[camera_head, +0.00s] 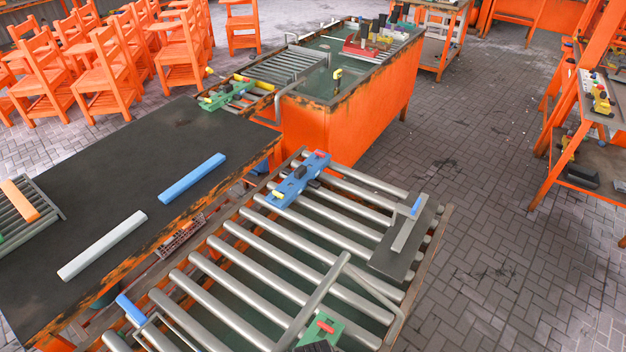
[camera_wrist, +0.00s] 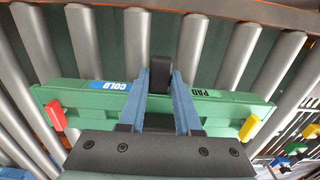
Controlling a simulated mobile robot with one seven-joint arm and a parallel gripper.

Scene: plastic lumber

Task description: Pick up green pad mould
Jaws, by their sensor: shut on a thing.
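The green pad mould (camera_wrist: 100,98) spans the wrist view over the rollers, with a blue "COLD" label, a "PAD" label, a red end piece (camera_wrist: 55,115) and a yellow end piece (camera_wrist: 249,127). My gripper (camera_wrist: 160,82) has its blue fingers on either side of the mould's upright black knob (camera_wrist: 160,68), shut on it. The gripper's dark body hides the near part of the mould. In the head view only a green end of the mould (camera_head: 333,335) with its red piece shows at the bottom edge. I cannot tell whether it touches the rollers.
The roller conveyor (camera_head: 262,225) also holds a blue mould (camera_head: 289,192) and a grey plate with a blue piece (camera_head: 400,255). Metal rails (camera_head: 318,298) stand near my mould. Blue and light grey planks (camera_head: 192,178) (camera_head: 102,245) lie on the black table (camera_head: 120,160).

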